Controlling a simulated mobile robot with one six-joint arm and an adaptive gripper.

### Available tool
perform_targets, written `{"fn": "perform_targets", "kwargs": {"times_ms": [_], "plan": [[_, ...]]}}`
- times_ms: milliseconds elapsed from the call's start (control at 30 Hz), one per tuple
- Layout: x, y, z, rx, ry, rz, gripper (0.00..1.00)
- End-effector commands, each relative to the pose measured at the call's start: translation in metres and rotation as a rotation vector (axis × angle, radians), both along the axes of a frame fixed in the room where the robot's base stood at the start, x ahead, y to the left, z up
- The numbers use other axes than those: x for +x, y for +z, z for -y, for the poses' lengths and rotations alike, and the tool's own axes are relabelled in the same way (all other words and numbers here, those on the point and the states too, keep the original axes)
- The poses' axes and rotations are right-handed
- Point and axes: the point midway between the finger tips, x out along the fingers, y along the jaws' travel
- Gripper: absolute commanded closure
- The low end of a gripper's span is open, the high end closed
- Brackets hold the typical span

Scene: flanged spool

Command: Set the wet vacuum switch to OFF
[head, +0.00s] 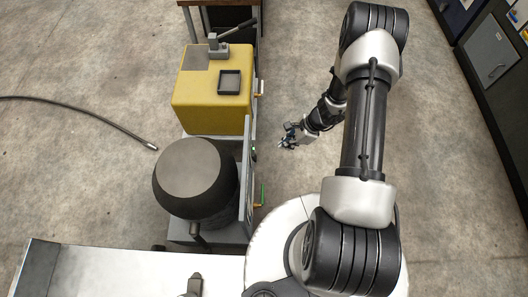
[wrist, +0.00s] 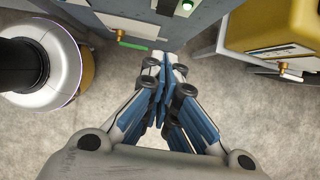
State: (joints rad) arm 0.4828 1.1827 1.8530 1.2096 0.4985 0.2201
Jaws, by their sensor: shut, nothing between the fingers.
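The dark drum-shaped machine (head: 195,170), likely the wet vacuum, stands left of my arm in the head view. A grey upright panel (head: 247,180) is on its right side, seen nearly edge-on, with a small green light (head: 253,150). In the wrist view, the panel (wrist: 215,18) crosses the top, with a green round light (wrist: 187,5) and a dark fitting (wrist: 168,8) at the picture's edge. I cannot make out a switch position. My gripper (head: 285,143) is right of the panel, apart from it. Its fingers (wrist: 163,62) are shut and empty.
A green-handled valve (wrist: 135,43) sticks out low on the panel. A black hose (head: 85,108) lies on the floor at left. Floor right of the panel is clear.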

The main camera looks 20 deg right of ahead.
Motion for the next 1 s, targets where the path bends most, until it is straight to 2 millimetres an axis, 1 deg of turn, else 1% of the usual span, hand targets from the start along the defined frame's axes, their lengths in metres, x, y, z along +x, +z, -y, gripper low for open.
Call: {"fn": "perform_targets", "kwargs": {"times_ms": [300, 433, 567, 800, 900, 1000], "plan": [[0.0, -0.001, -0.001, 0.0, 0.001, 0.0, 1.0], [0.0, -0.01, -0.005, 0.002, 0.003, -0.001, 1.0], [0.003, -0.03, -0.014, 0.002, 0.005, -0.003, 1.0], [0.01, -0.077, -0.037, 0.002, 0.004, -0.002, 1.0], [0.013, -0.094, -0.045, 0.001, 0.005, -0.001, 1.0], [0.019, -0.096, -0.061, 0.0, 0.008, 0.0, 1.0]]}}
